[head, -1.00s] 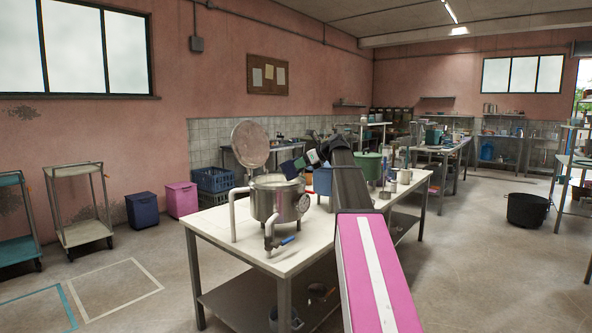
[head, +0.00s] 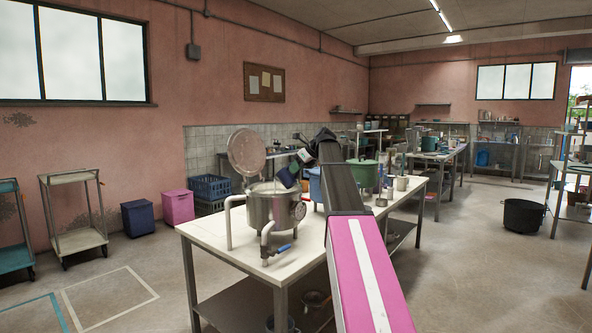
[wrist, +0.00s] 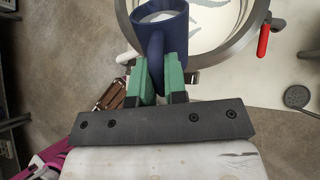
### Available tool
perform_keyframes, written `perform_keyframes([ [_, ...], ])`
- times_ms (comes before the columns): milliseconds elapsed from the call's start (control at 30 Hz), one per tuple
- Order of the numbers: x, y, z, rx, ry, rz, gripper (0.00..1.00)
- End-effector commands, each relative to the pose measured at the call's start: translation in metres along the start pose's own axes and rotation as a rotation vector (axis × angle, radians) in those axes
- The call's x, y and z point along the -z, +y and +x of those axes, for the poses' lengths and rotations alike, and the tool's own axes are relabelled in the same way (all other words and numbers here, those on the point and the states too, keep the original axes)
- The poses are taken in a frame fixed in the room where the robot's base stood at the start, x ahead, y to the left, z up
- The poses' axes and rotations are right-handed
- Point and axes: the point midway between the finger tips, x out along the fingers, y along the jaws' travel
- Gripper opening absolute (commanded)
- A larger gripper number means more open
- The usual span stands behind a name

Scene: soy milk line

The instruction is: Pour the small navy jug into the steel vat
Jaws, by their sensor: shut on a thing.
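The small navy jug (head: 287,178) is tilted over the right side of the steel vat's open mouth in the head view. In the wrist view the jug (wrist: 168,24) shows white contents inside, and its body overlaps the vat's rim. My gripper (wrist: 157,80) has its green fingers shut on the jug's handle. The gripper also shows in the head view (head: 304,157), just above and right of the jug. The steel vat (head: 270,210) stands on the white table with its round lid (head: 246,151) raised behind it. Whether liquid is flowing is too small to tell.
The vat has a dial on its right side and a blue-handled tap (head: 281,248) in front. A green pot (head: 362,173) and a blue container (head: 315,186) stand to the right on the white table (head: 218,240). The table's front strip is clear.

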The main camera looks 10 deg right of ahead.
Motion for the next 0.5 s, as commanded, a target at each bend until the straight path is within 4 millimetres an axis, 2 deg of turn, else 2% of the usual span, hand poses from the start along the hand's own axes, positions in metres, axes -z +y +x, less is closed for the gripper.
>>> perform_keyframes([
  [233,-0.002,-0.001,0.001,-0.001,0.019,0.000,0.00],
  [500,-0.012,-0.002,0.005,-0.003,0.149,0.013,0.00],
])
